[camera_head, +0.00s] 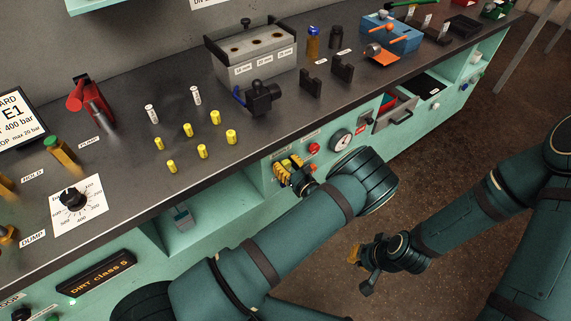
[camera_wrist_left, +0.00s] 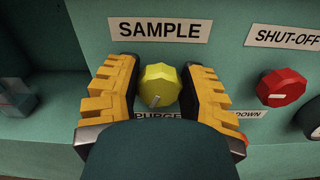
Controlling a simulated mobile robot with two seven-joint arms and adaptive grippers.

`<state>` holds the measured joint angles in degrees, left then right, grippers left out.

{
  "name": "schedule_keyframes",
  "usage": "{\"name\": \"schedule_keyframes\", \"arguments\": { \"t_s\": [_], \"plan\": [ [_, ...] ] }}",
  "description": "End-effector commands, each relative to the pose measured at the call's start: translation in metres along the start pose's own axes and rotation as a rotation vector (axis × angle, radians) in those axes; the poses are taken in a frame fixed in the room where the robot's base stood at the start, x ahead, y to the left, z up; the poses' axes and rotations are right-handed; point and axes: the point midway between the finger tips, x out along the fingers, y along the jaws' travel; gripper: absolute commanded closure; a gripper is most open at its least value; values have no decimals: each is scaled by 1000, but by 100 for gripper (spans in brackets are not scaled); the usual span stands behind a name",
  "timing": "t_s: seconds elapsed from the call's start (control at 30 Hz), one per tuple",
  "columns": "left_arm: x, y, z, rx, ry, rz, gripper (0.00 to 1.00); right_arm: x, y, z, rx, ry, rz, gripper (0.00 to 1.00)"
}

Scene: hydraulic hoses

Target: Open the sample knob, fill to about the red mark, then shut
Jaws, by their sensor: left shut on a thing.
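The yellow SAMPLE knob (camera_wrist_left: 158,84) sits on the green front panel under its SAMPLE label (camera_wrist_left: 160,30). Its pale pointer line is at the lower edge, slightly left of centre. My left gripper (camera_head: 291,172) is at the panel, its yellow-padded fingers on both sides of the knob, shut on it. A small clear vessel (camera_head: 182,217) stands in the bench recess left of the knob; it shows partly in the left wrist view (camera_wrist_left: 14,95). I cannot make out a red mark or a liquid level. My right gripper (camera_head: 359,268) hangs over the floor, away from the bench; its finger opening is unclear.
A red SHUT-OFF knob (camera_wrist_left: 282,88) is right of the yellow knob. A PURGE label (camera_wrist_left: 158,116) is below it, partly hidden. A pressure gauge (camera_head: 341,140) and an open drawer (camera_head: 397,113) are farther right. The floor (camera_head: 310,262) around my right gripper is clear.

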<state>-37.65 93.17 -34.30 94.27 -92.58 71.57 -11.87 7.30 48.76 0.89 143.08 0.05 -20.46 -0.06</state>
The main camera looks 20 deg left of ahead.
Motion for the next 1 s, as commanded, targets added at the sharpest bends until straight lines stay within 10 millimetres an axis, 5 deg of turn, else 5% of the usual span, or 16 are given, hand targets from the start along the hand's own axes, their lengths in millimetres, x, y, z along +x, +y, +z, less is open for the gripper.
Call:
{"name": "schedule_keyframes", "arguments": {
  "t_s": [0.27, 0.3, 0.37, 0.73, 1.0],
  "plan": [
    [2, 0, 1, 5, -2, 1, 94, 0, 0, 0, 0, 0, 0, 100],
    [2, 0, 1, 5, -3, 1, 49, 0, 0, 0, 0, 0, 0, 100],
    [2, 0, 1, 4, -2, 1, 28, 0, 0, 0, 0, 0, 0, 100],
    [-3, 0, 0, 4, -1, -1, 26, 0, 0, 0, 0, 0, 0, 100],
    [-41, -1, 0, 4, -1, -3, 26, 0, 0, 0, 0, 0, 0, 100]
  ]
}}
